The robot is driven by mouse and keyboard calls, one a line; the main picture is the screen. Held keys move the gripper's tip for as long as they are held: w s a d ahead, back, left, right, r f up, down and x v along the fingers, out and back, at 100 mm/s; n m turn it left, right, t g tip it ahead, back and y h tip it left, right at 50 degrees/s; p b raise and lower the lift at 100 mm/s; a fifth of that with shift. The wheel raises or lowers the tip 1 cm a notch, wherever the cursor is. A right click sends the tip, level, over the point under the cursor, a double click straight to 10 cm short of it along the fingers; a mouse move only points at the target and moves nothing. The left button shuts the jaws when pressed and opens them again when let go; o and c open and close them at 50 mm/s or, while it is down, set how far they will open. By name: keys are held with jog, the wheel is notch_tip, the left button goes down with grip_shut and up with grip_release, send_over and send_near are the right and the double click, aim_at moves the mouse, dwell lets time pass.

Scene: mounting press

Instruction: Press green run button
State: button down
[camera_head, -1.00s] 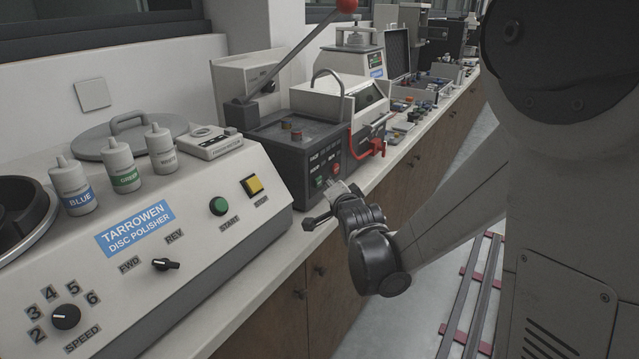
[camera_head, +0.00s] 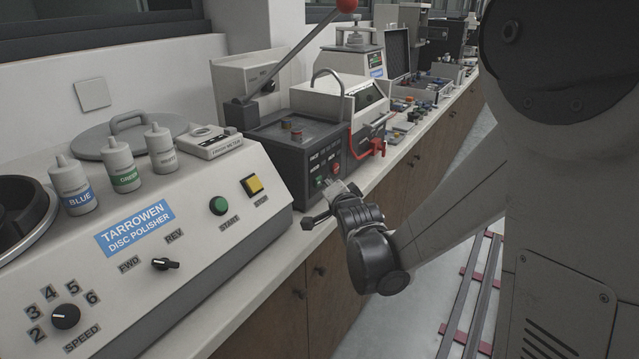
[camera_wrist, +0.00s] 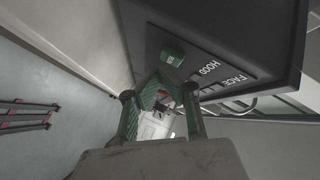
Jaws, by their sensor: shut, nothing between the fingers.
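The mounting press is a dark grey box (camera_head: 285,150) on the bench, with a labelled front panel. A small green button (camera_head: 320,182) sits low on that panel, with a red one (camera_head: 335,168) up and to the right of it. In the wrist view the green button (camera_wrist: 172,57) stands out from the panel, just beyond my fingers. My gripper (camera_head: 338,190) is shut and empty, in front of the panel's lower edge and close to the green button; it also shows in the wrist view (camera_wrist: 160,92). I see no clear contact with the button.
The disc polisher (camera_head: 200,270) fills the near left, with its own green start button (camera_head: 219,205) and yellow stop button (camera_head: 252,186). A long red-knobbed lever (camera_head: 300,50) rises behind the press.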

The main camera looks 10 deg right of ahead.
jog(key=shift+w+a, duration=0.15)
jog(key=shift+w, duration=0.05)
jog(key=shift+w+a, duration=0.25)
dwell(0.9)
dwell(0.3)
jog(key=shift+s+d, duration=0.55)
jog(key=s+d, duration=0.3)
jog(key=shift+s+d+b, duration=0.25)
jog(key=shift+b, duration=0.15)
dwell(0.8)
